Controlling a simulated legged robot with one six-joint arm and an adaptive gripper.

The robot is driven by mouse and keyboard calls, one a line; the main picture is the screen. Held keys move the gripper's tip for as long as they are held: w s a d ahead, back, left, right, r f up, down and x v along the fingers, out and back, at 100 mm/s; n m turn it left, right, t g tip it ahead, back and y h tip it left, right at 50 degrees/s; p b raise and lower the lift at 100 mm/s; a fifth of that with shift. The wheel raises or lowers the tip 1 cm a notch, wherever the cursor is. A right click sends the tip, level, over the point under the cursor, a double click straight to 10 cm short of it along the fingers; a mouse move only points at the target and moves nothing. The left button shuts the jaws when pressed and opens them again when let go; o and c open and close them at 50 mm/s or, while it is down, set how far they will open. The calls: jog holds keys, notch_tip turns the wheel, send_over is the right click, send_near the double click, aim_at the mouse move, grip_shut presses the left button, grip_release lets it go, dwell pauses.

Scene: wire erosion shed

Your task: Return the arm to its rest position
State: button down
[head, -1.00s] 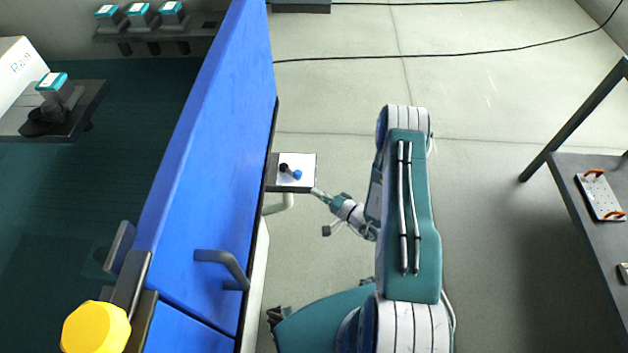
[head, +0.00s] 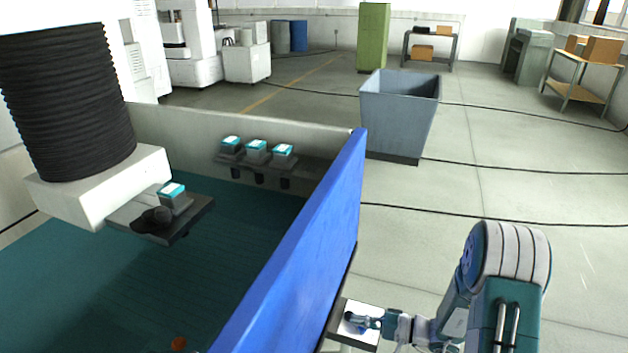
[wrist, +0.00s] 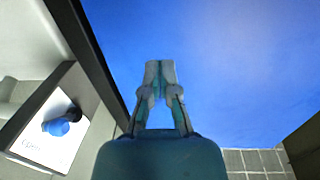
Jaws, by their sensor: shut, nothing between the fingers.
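My gripper (head: 362,321) is at the lower middle of the head view, at the end of my folded teal and white arm. It overlaps the small white-topped ledge (head: 372,337) there. In the wrist view my gripper (wrist: 160,68) has its fingers together with nothing between them, in front of the blue panel (wrist: 225,70). The ledge lies to the left of the fingers in the wrist view, with a blue knob (wrist: 56,127) on its white plate (wrist: 72,148). The gripper appears apart from the knob.
The blue door panel (head: 305,265) stands left of my arm and walls off the teal tank (head: 225,265). A bracket with several teal-topped blocks (head: 256,149) is inside. A grey bin (head: 399,112) stands beyond the door. Dark cables (head: 520,219) cross the open floor (head: 445,185) on the right.

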jog(key=s+a+r+n+g+h, duration=0.3)
jog(key=s+r+n+g+h, duration=0.25)
jog(key=s+r, duration=0.75)
jog(key=s+d+r+t+h, duration=0.3)
jog(key=s+r+h, duration=0.1)
jog(key=r+h, duration=0.1)
jog(key=s+d+r+m+t+h, duration=0.1)
jog(key=s+d+r+t+h, duration=0.2)
jog(key=r, duration=0.5)
jog(key=s+d+h, duration=0.1)
jog(key=s+h, duration=0.1)
jog(key=shift+d+h, duration=0.3)
jog(key=shift+h, duration=0.05)
jog(key=shift+w, duration=0.1)
